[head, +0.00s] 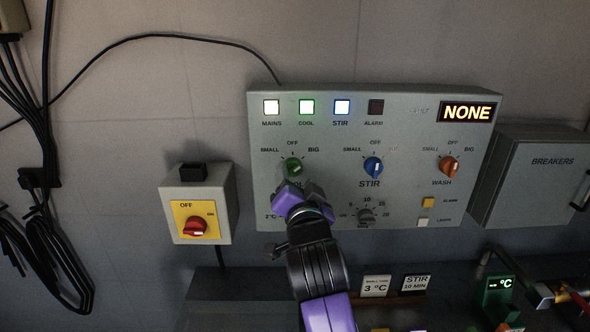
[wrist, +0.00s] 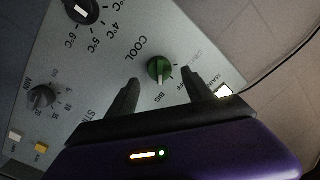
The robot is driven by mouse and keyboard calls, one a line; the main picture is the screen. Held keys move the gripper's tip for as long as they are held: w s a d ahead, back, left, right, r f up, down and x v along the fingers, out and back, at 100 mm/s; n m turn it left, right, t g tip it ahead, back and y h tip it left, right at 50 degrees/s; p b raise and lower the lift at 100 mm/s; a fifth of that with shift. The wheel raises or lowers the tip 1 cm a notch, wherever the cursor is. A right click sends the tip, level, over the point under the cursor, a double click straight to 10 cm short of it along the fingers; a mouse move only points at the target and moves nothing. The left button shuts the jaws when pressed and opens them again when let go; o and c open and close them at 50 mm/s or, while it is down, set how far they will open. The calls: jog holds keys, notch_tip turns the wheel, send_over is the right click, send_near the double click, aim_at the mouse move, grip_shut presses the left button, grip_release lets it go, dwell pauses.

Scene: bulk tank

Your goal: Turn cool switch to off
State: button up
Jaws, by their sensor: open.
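The cool switch is a green knob (head: 293,167) at the left of the grey control panel, with SMALL, OFF and BIG printed around it. In the wrist view the knob (wrist: 159,69) shows between and just beyond my fingertips, and its pale mark appears to point toward BIG. My gripper (wrist: 160,82) is open, with one dark finger on each side of the knob's line and a gap to it. In the head view my gripper (head: 292,190) is in front of the panel and hides part of the COOL label.
A blue stir knob (head: 373,168) and an orange wash knob (head: 448,167) sit to the right. A grey dial (head: 366,215) is below. A mains box (head: 196,209) with a red switch hangs at left, a breakers box (head: 530,178) at right. The display (head: 467,112) reads NONE.

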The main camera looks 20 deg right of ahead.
aim_at(295, 171)
jog(key=shift+x, duration=1.75)
jog(key=shift+p, duration=0.3)
grip_shut()
